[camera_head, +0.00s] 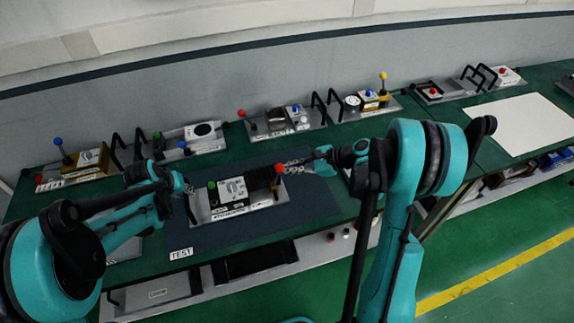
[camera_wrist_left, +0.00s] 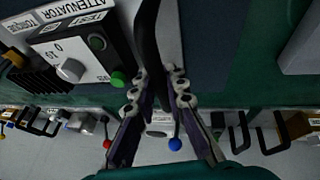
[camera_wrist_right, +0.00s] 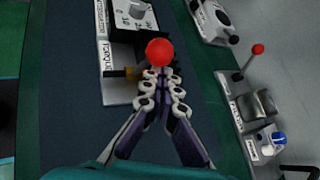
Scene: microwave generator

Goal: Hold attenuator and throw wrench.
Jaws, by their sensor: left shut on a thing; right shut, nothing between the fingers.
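The attenuator (camera_head: 233,193) is a silver-based unit with a white dial panel and a green knob, lying on a dark mat (camera_head: 200,243). Its panel with the "ATTENUATOR" label also shows in the left wrist view (camera_wrist_left: 75,55). My left gripper (camera_head: 184,185) is shut on the attenuator's black handle (camera_wrist_left: 150,45) at its left end. A red ball (camera_wrist_right: 159,52), apparently the end of the wrench lever, is at the unit's right end. My right gripper (camera_head: 292,165) is shut and empty right beside the ball. The ball hides most of the lever; contact cannot be told.
Similar units with handles and levers stand along the back of the green table, including one with a red-ball lever (camera_head: 278,126) and one with a yellow ball (camera_head: 382,76). A white sheet (camera_head: 520,118) lies at the right. The mat's front is clear around a "TEST" label.

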